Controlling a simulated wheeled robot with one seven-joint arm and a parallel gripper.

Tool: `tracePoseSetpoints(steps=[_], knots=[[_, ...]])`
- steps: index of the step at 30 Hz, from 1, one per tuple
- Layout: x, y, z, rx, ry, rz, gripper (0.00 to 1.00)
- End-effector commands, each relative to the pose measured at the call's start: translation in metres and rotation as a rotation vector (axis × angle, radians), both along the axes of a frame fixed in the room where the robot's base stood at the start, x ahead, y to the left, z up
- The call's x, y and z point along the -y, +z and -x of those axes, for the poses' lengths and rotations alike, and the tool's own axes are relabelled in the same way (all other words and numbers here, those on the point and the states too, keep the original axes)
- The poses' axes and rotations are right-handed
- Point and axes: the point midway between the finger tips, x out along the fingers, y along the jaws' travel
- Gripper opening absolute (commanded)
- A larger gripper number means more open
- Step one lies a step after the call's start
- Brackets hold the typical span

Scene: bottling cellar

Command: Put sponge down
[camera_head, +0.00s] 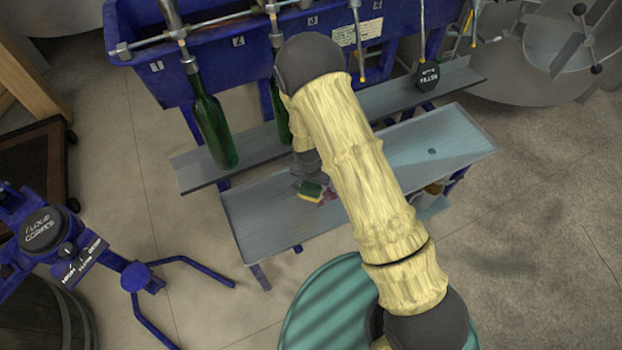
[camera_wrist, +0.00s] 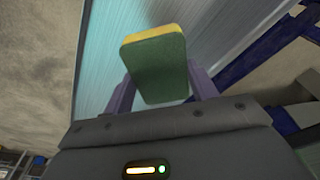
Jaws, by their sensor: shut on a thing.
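The sponge (camera_wrist: 158,72), green on one face with a yellow layer, is held between the two purple fingers of my gripper (camera_wrist: 160,88) in the wrist view. In the head view the small sponge (camera_head: 310,192) shows at the end of my gripper (camera_head: 318,195), over the left half of the grey metal tray (camera_head: 262,222). The gripper is shut on the sponge. In the wrist view the tray surface (camera_wrist: 105,60) lies behind the sponge. I cannot tell whether the sponge touches the tray. My arm hides the middle of the tray.
Two green bottles, one at left (camera_head: 211,125) and one partly hidden (camera_head: 279,105), stand on the narrow shelf (camera_head: 195,172) under the blue filler (camera_head: 225,45). A blue corking stand (camera_head: 130,275) is at left. The tray's right half is mostly clear.

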Motion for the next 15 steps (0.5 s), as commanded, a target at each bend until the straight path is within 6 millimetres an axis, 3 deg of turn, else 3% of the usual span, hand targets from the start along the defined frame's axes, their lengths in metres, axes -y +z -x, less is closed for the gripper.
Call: tracePoseSetpoints(steps=[15], knots=[[-0.0038,0.0004,0.0016,0.000,0.012,0.001,0.33]])
